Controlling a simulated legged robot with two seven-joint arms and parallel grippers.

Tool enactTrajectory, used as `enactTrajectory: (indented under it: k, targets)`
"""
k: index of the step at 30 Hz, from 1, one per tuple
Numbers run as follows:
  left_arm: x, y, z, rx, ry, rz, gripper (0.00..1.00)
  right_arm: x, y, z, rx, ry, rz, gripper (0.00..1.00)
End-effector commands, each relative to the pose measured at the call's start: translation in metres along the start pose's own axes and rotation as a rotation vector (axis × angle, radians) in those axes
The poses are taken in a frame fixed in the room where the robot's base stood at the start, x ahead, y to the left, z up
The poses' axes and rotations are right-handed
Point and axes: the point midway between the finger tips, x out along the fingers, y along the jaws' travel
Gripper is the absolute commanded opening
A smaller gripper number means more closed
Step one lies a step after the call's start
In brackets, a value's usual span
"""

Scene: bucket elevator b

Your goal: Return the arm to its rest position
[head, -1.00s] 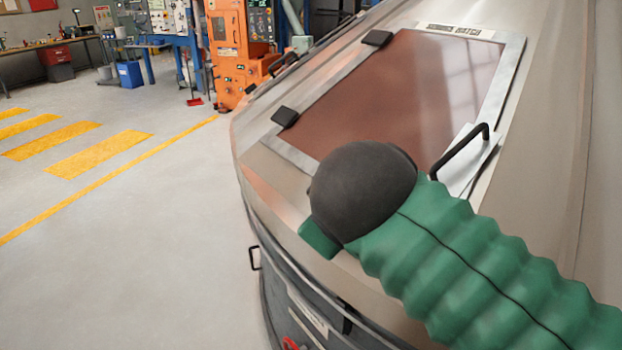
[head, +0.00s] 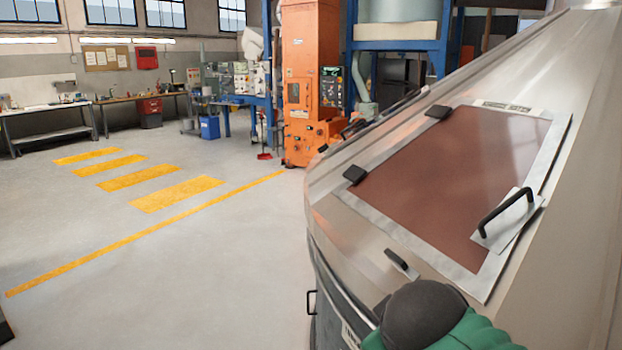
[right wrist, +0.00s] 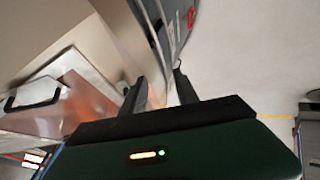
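My right arm, with a green ribbed sleeve and a dark rounded joint, shows at the bottom right of the head view; its gripper is hidden there. In the right wrist view my right gripper (right wrist: 160,76) has two dark fingers standing apart, with nothing seen between them. The machine's curved metal side lies just beyond the fingers, with grey floor to the right. My left gripper is in neither view.
A large metal housing with a reddish-brown hatch (head: 450,180) and black handle (head: 507,212) fills the right side. An orange machine (head: 311,80) stands behind. A blue bin (head: 209,127) and workbenches line the back. The floor at left is clear, with yellow stripes.

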Motion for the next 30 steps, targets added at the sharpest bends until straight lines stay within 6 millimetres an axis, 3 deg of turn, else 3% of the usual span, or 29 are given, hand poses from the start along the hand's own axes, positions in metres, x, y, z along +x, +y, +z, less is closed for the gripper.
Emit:
enactTrajectory:
  k: [5, 10, 15, 18, 30]
  targets:
    - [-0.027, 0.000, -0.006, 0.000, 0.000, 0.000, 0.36, 0.042, -0.020, 0.036, 0.087, -0.093, -0.101, 0.36]
    - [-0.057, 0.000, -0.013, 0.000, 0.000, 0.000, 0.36, 0.082, -0.050, 0.102, 0.262, -0.219, -0.212, 0.36]
    - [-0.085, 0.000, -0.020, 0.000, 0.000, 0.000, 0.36, 0.097, -0.084, 0.185, 0.517, -0.362, -0.280, 0.36]
    - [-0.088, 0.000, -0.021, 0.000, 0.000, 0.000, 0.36, 0.099, -0.096, 0.210, 0.598, -0.399, -0.285, 0.36]
    - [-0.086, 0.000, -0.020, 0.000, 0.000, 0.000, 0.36, 0.102, -0.100, 0.215, 0.610, -0.403, -0.285, 0.36]
